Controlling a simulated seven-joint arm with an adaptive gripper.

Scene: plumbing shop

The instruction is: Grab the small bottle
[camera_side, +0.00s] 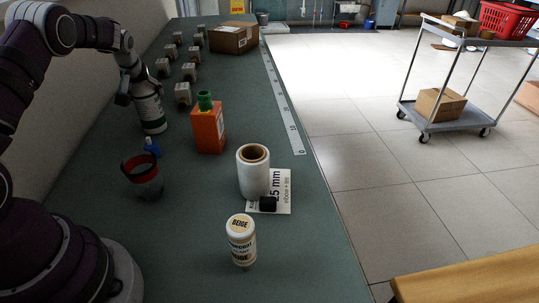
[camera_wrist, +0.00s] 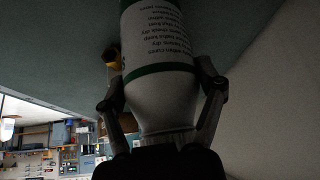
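My gripper (camera_side: 138,88) is at the upper part of a white bottle (camera_side: 151,111) with a dark green band, standing on the green bench. In the wrist view the bottle (camera_wrist: 160,60) fills the middle, its neck towards my palm. One finger is on each side, close against its shoulder; I cannot tell whether they press on it. A small blue bottle (camera_side: 152,148) stands just in front of the white one.
A clear red-rimmed cup (camera_side: 142,175) stands near the blue bottle. Several small blocks (camera_side: 183,94) and a cardboard box (camera_side: 234,38) are farther back. A ruler (camera_side: 280,98) lies along the right edge.

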